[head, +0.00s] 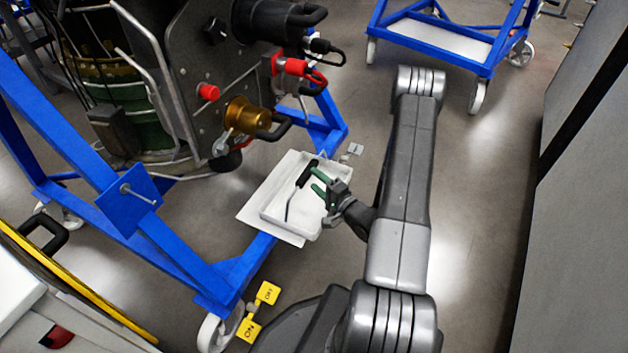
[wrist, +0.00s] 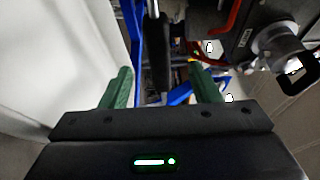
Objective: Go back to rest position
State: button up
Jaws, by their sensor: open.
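My gripper (head: 315,179) is over the right side of a white tray (head: 268,214), its two green fingers pointing left toward a tool with a black handle (head: 305,174). The tool lies in the tray, its thin bent shaft reaching toward the near side. In the wrist view the green fingers (wrist: 163,88) stand apart, with the dark handle (wrist: 159,62) seen in the gap and touching neither finger. I cannot tell from this how far the handle is from the fingertips. My arm reaches forward from the lower right, with its elbow high.
The tray sits by a blue wheeled stand (head: 150,240) carrying a turbine engine (head: 190,80). Yellow tags (head: 258,310) hang near its caster. Another blue stand (head: 440,50) is at the back. A grey cabinet (head: 585,200) borders the right. Floor between is clear.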

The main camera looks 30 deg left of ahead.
aim_at(308, 174)
dwell(0.3)
jog(key=p+x, duration=0.2)
jog(key=x, duration=0.5)
jog(key=shift+r, duration=0.15)
